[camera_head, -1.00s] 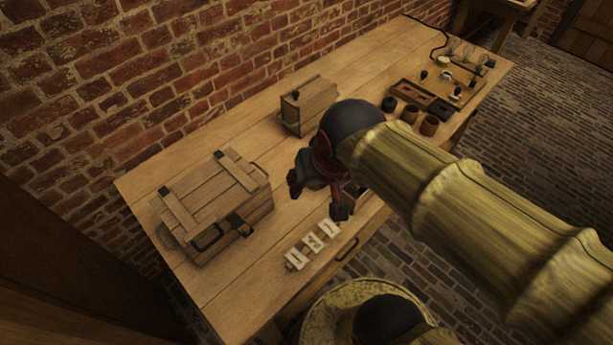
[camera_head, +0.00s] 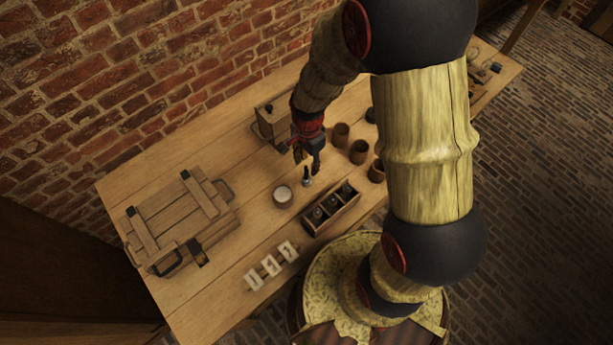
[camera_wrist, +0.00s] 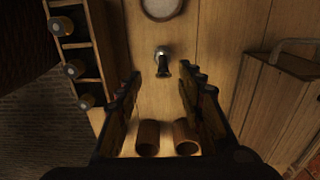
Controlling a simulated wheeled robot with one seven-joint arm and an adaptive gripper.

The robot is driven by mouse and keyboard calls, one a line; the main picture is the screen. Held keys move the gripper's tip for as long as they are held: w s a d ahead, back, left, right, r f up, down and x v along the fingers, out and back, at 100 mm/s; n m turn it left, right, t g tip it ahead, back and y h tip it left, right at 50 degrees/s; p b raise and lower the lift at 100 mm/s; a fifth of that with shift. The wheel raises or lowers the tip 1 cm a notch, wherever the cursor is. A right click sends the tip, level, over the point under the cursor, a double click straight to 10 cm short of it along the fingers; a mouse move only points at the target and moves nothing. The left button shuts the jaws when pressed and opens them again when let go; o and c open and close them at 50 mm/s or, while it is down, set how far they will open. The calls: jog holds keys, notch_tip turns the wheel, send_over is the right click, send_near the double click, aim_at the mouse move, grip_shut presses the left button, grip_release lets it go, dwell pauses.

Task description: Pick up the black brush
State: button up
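A small dark upright object, which looks like the black brush (camera_head: 307,182), stands on the table beside a small round pot in the head view. In the wrist view the brush (camera_wrist: 162,62) has a dark body and a paler, shiny top end. My gripper (camera_head: 308,166) is above it in the head view, pointing down. In the wrist view my gripper (camera_wrist: 160,82) is open, with a finger on each side and nothing held. The brush shows in the gap between the fingers, apart from both. I cannot tell the exact height between them.
The pot (camera_head: 283,196) with pale contents is left of the brush. A compartmented wooden rack (camera_head: 332,212) holds dark-topped jars. Several brown cups (camera_head: 358,151) stand to the right. A small wooden box (camera_head: 272,121) is behind, and a large crate (camera_head: 180,222) is at left. Numbered cards (camera_head: 271,264) lie in front.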

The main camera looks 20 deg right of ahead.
aim_at(306, 172)
jog(key=f, duration=0.2)
jog(key=f+b, duration=0.1)
jog(key=f, duration=0.3)
jog(key=shift+w+a+f, duration=0.15)
jog(key=shift+w+f, duration=0.1)
jog(key=shift+f, duration=0.1)
jog(key=shift+c, duration=0.8)
jog(key=c, duration=0.7)
grip_shut()
